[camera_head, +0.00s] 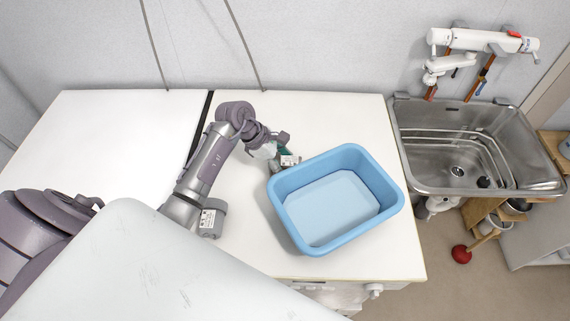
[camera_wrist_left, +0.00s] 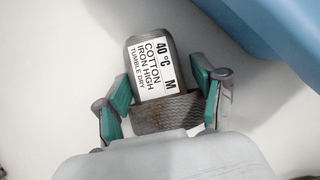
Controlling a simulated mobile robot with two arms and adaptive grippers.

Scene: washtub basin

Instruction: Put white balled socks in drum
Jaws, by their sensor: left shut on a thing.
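My left gripper (camera_head: 284,155) is low over the white worktop, just left of the blue tub. In the left wrist view its green-edged fingers (camera_wrist_left: 165,98) stand on both sides of a dark grey, knit-textured item (camera_wrist_left: 174,113) and are shut on it. This item carries a white care label reading 40 °C, cotton, iron high, tumble dry, M. I see no white balled socks and no drum opening. My right gripper is not in view.
The empty blue tub (camera_head: 392,190) stands on the white worktop (camera_head: 350,122), right beside my left gripper. A steel sink (camera_head: 437,178) with a wall tap (camera_head: 480,40) is on the right. A red plunger (camera_head: 461,254) is on the floor. The worktop's left part is clear.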

